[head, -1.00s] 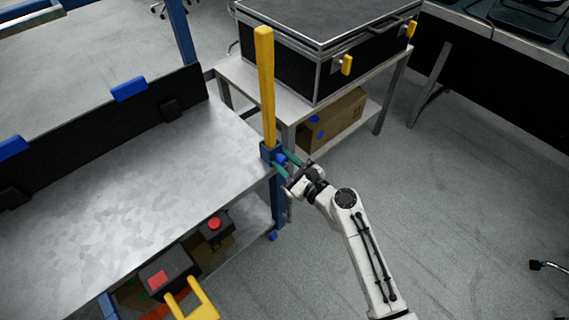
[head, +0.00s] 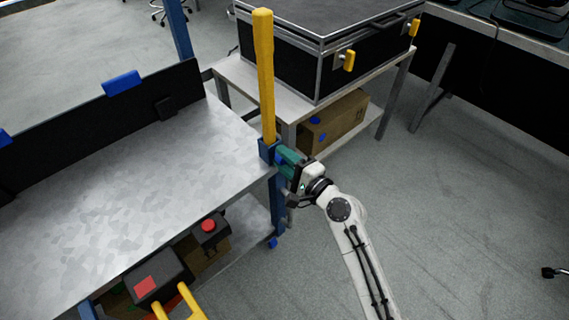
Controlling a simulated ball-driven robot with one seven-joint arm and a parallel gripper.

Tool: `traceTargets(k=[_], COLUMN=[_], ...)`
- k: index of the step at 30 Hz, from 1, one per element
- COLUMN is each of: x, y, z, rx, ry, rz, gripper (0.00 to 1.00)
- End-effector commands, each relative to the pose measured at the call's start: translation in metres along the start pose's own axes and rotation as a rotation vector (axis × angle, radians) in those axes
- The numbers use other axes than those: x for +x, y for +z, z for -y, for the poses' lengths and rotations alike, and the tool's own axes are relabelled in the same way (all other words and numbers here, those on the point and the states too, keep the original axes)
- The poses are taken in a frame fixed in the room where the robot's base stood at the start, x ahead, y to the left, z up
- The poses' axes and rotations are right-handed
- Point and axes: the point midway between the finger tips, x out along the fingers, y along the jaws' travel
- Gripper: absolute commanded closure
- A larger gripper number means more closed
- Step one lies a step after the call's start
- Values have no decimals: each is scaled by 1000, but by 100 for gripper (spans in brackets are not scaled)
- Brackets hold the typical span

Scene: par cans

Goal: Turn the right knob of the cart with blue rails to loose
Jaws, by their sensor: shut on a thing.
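The cart with blue rails (head: 150,205) is at the left in the head view, with a bare grey metal top. At its right corner a yellow post (head: 265,80) stands upright in a blue socket (head: 268,150). My gripper (head: 284,160), with teal fingers, is against the right side of this socket, shut on the right knob. The fingers hide the knob, so its setting cannot be told.
A table (head: 245,90) carrying a black case (head: 330,70) stands close behind the corner, with a cardboard box (head: 340,120) on its lower shelf.

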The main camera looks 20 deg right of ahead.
Motion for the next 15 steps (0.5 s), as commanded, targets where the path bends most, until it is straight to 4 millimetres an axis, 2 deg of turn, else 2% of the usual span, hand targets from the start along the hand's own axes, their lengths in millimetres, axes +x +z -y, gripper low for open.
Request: traceTargets(k=[1, 15], x=[0, 0], y=[0, 0], z=[-5, -6], rx=[-44, -490], ry=[2, 2], rz=[2, 2], gripper=[95, 95])
